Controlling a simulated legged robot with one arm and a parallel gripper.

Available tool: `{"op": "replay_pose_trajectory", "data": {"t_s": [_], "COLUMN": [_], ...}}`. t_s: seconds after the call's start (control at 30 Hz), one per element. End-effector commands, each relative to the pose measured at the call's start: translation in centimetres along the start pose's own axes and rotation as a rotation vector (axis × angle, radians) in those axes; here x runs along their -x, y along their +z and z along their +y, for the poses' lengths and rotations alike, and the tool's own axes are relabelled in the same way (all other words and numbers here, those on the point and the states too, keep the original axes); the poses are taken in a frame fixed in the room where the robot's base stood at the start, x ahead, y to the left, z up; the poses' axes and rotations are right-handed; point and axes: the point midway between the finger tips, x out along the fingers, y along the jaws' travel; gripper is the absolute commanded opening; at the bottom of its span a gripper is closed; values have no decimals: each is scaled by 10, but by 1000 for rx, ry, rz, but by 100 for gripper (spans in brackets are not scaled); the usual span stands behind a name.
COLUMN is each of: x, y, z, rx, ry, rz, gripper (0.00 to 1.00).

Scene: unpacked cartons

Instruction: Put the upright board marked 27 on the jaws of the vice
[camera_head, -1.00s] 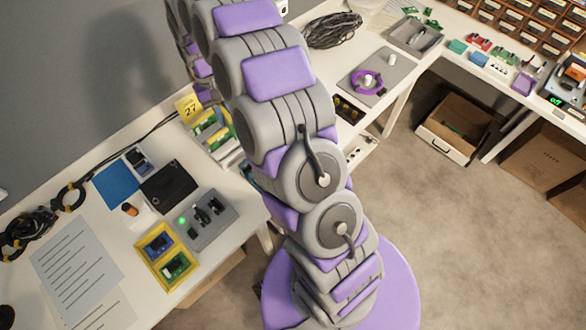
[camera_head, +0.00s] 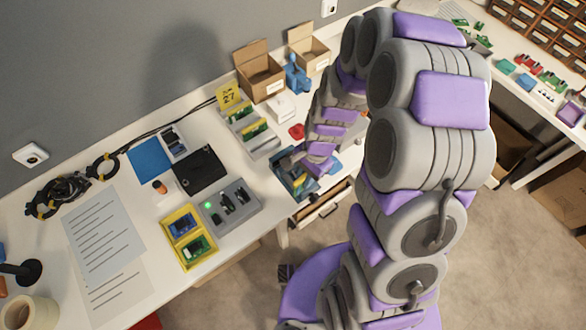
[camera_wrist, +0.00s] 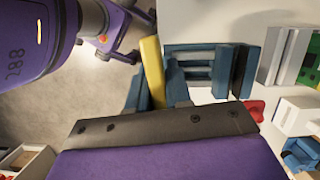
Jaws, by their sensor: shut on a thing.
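The blue vice (camera_head: 293,184) stands at the right end of the left bench; in the wrist view its blue body (camera_wrist: 200,68) lies just beyond my gripper. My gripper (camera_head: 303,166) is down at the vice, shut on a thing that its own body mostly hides. A yellow bar-like piece (camera_wrist: 152,70) stands out past the grey gripper edge, beside the vice. I cannot tell whether the held thing touches the jaws. The yellow card marked 27 (camera_head: 228,96) stands at the back end of a pale rack (camera_head: 266,147) with green boards in it.
Near the vice are a red thing (camera_head: 296,131) and a white block (camera_head: 281,107). Open cartons (camera_head: 261,84) stand behind. Left lie a black pad (camera_head: 200,170), a grey fixture (camera_head: 245,210) and a yellow tray (camera_head: 202,259). An open drawer (camera_head: 322,205) is below the bench edge.

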Motion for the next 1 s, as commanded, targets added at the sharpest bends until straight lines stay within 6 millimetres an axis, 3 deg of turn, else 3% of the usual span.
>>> {"op": "replay_pose_trajectory", "data": {"t_s": [0.2, 0.33, 1.0], "x": [-11, -13, -11], "y": [19, 17, -35], "z": [16, 9, -107], "rx": [-110, -126, -124], "ry": [-33, -39, -38], "rz": [0, 1, 2], "gripper": [0, 0, 0]}}
